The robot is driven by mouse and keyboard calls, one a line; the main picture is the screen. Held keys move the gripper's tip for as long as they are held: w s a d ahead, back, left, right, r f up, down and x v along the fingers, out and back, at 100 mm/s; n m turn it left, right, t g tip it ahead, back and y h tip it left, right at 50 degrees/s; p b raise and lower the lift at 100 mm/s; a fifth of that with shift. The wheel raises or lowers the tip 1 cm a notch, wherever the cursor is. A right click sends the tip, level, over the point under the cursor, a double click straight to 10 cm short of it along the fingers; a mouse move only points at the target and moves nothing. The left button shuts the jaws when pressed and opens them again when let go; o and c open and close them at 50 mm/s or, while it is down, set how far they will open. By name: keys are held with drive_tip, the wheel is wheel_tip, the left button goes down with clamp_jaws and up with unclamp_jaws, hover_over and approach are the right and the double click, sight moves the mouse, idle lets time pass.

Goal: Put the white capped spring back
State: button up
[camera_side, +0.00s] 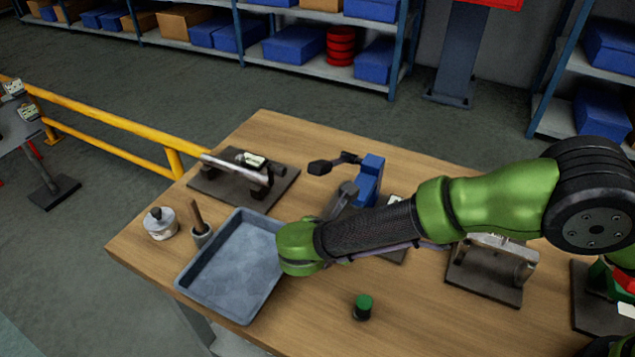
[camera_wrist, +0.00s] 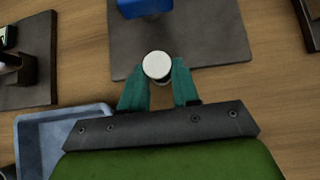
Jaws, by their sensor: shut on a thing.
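The white capped spring (camera_wrist: 156,65) shows in the wrist view as a round white cap, seen from above. My gripper (camera_wrist: 158,76) has its two teal fingers shut on it, one on each side. The spring's coils below the cap are mostly hidden. Cap and fingers appear over the near edge of a dark base plate (camera_wrist: 200,42) that carries a blue fixture (camera_wrist: 143,7). In the side view the blue fixture (camera_side: 370,182) with its dark lever stands behind my arm. My arm hides the spring and fingertips there. I cannot tell the spring's height above the plate.
A grey tray (camera_side: 193,267), empty where visible, lies at the table's left; its edge shows in the wrist view (camera_wrist: 62,113). A green-capped cylinder (camera_side: 363,307) stands in front. Other fixtures stand back left (camera_side: 262,180) and right (camera_side: 490,270). The front table is mostly clear.

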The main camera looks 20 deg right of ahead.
drive_tip(key=shift+s+a, duration=0.8)
drive_tip(key=shift+a, duration=0.05)
drive_tip(key=shift+r, duration=1.4)
drive_tip(key=shift+c, duration=0.7)
drive_tip(key=shift+r, duration=1.15)
drive_tip(key=shift+s+a+f, duration=0.1)
drive_tip(key=shift+f, duration=0.1)
drive_tip(key=s+a, duration=0.1)
drive_tip(key=s+a+f, duration=0.1)
drive_tip(key=shift+s+a+f, duration=0.25)
drive_tip(key=shift+a+f, duration=0.05)
drive_tip(key=shift+m+g, duration=0.4)
drive_tip(key=shift+g, duration=0.1)
drive_tip(key=s+a, duration=0.2)
drive_tip(key=s, duration=0.1)
drive_tip(key=s+a, duration=0.1)
drive_tip(key=s, duration=0.1)
drive_tip(key=shift+f, duration=0.1)
drive_tip(key=shift+s+d+r+m+h, duration=0.2)
drive_tip(key=shift+s+r+m+h, duration=0.05)
drive_tip(key=shift+r+m+h, duration=0.15)
